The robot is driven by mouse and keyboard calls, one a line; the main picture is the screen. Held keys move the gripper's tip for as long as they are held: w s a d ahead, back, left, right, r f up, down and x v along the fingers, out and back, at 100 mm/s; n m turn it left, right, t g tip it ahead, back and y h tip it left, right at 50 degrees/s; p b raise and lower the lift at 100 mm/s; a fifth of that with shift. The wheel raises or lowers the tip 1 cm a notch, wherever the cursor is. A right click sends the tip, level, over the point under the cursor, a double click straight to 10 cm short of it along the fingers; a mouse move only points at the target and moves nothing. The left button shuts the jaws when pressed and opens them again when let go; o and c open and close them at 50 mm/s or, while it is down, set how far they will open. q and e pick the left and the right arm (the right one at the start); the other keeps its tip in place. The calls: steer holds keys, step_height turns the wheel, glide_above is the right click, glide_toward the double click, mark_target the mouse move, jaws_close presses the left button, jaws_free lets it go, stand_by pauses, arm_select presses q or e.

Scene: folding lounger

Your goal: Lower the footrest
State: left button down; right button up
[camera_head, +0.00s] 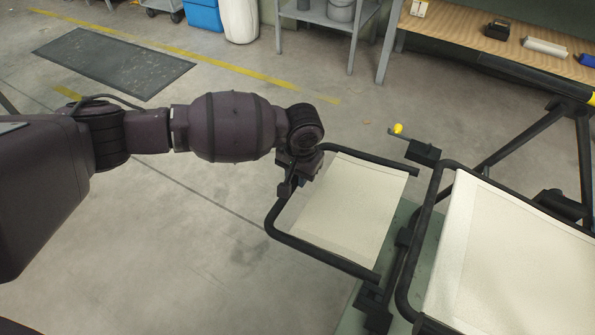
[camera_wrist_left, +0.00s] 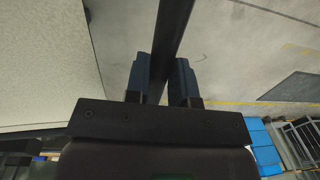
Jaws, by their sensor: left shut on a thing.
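The lounger's footrest (camera_head: 345,210) is a cream fabric panel in a black tubular frame, left of the lounger's seat (camera_head: 510,260). My left gripper (camera_head: 293,182) is at the frame's far-left tube. In the left wrist view, my left gripper (camera_wrist_left: 162,85) has its two blue-grey fingers on either side of the black tube (camera_wrist_left: 174,35), shut on it. The cream fabric (camera_wrist_left: 50,60) fills the left of that view. A lever with a yellow knob (camera_head: 398,129) sticks out by the hinge beyond the footrest. My right gripper is not in view.
A wooden workbench (camera_head: 465,35) with small items stands at the back right. A dark mat (camera_head: 112,62) lies at the back left. The floor left of the footrest is clear.

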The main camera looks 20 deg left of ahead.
arm_select(q)
steer(key=s+d+f+h, duration=0.1)
steer(key=d+f, duration=0.2)
steer(key=f, duration=0.5)
steer(key=d+f+h+b, duration=0.1)
steer(key=d+f, duration=0.3)
steer(key=f, duration=0.5)
steer(key=shift+s+g, duration=0.3)
steer(key=shift+s, duration=0.1)
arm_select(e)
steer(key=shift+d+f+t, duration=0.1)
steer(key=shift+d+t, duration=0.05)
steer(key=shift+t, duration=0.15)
arm_select(q)
steer(key=shift+f, duration=0.1)
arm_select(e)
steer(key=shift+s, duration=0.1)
arm_select(q)
steer(key=c, duration=1)
jaws_free()
steer(key=shift+f, duration=0.1)
steer(key=shift+o, duration=0.2)
steer(key=shift+w+d, duration=0.1)
steer(key=shift+r, duration=0.2)
steer(key=shift+d+r+h, duration=0.1)
steer(key=shift+h, duration=0.2)
